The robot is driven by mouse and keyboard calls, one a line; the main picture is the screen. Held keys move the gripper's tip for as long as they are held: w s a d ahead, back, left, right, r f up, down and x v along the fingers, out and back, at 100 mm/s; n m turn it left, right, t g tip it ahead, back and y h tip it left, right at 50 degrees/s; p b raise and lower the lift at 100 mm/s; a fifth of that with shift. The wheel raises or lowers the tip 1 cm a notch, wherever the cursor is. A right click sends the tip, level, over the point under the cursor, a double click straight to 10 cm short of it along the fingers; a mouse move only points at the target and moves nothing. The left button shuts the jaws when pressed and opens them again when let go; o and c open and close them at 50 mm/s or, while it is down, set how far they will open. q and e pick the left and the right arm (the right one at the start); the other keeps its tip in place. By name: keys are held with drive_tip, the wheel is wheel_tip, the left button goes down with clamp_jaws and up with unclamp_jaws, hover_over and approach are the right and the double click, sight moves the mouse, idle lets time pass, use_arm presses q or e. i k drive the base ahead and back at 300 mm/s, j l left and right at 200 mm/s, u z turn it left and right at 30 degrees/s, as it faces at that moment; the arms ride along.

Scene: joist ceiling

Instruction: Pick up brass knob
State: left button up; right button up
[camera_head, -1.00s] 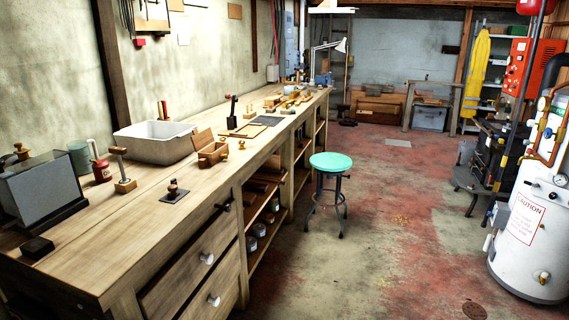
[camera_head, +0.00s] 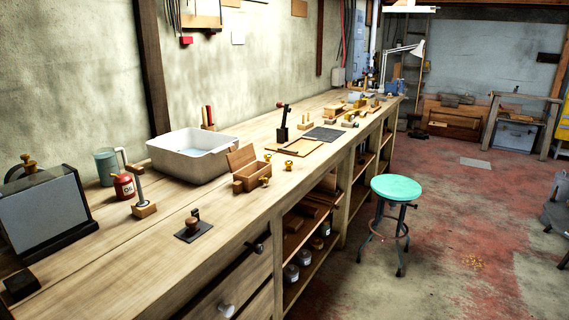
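Several small brass-coloured pieces are in view, and I cannot tell which one the task means. One brass knob (camera_head: 264,181) stands on the wooden workbench (camera_head: 115,270) in front of an open wooden box (camera_head: 251,176). Another small brass piece (camera_head: 289,166) stands just right of the box, and a third (camera_head: 267,157) is behind it. A larger brass knob (camera_head: 28,161) sits on top of a grey metal box (camera_head: 42,212) at the far left. Neither of my grippers is in view.
A white basin (camera_head: 190,165), a red can (camera_head: 123,187) and a dark plate with a knob-like tool (camera_head: 193,234) stand on the bench. A turquoise stool (camera_head: 396,188) is on the floor right of the bench. The red-grey floor (camera_head: 450,245) beyond is mostly open.

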sight(288, 164)
drive_tip(key=i+z, duration=0.3)
drive_tip(key=i, duration=0.25)
drive_tip(key=i+z, duration=0.25)
drive_tip(key=i, duration=0.25)
drive_tip(key=i+j+z, duration=0.15)
drive_tip(key=i+z, duration=0.15)
drive_tip(key=i, duration=0.25)
